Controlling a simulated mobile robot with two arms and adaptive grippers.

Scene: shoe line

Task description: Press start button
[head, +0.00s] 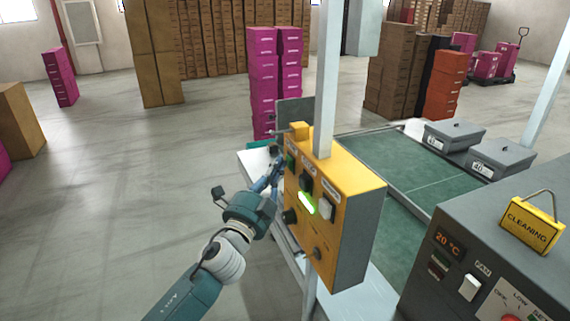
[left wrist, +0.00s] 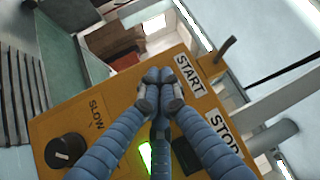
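The yellow control box (head: 345,205) hangs on a pale post in the middle of the head view. The green button (head: 290,161) is at its upper left corner, under a small label. In the left wrist view the START label (left wrist: 188,75) is readable, and the spot beside it is covered by my fingers. My left gripper (head: 276,168) is just left of the green button; its blue fingers (left wrist: 160,82) are drawn together with nothing seen between them. Whether they touch the button I cannot tell. My right gripper is not in view.
The box also carries a black button (head: 306,183), a white switch (head: 326,208), a lit green lamp (head: 307,203) and knobs (head: 318,254). A green conveyor (head: 385,165) with grey bins (head: 455,134) lies behind. A grey machine (head: 480,245) stands at right.

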